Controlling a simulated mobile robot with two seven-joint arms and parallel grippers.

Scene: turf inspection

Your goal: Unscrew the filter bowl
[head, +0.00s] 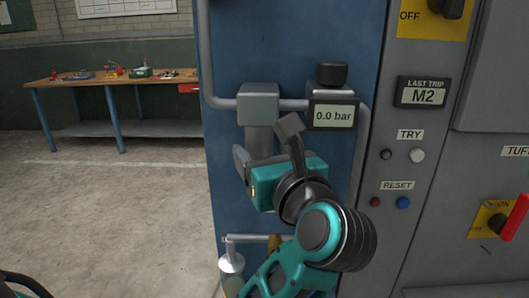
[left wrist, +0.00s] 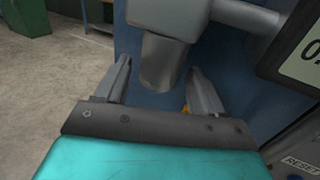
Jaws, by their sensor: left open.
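The filter bowl (head: 261,141) is a grey cylinder hanging under a square grey filter head (head: 258,103) on the blue panel. In the left wrist view the bowl (left wrist: 162,62) tapers slightly downward below the head (left wrist: 168,17). My left gripper (head: 267,144) is open, with one finger on each side of the bowl. In the left wrist view the fingers (left wrist: 159,68) flank the bowl's lower part, with visible gaps on both sides. In the head view the gripper body hides the bowl's lower end. My right gripper is not in view.
A gauge (head: 333,115) reading 0.0 bar sits close right of the filter head, joined by grey pipe. Below are a lever-like bar (head: 253,237) and a white-capped fitting (head: 231,263). A switch cabinet (head: 430,230) stands right. A workbench (head: 110,79) stands back left; the floor before it is clear.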

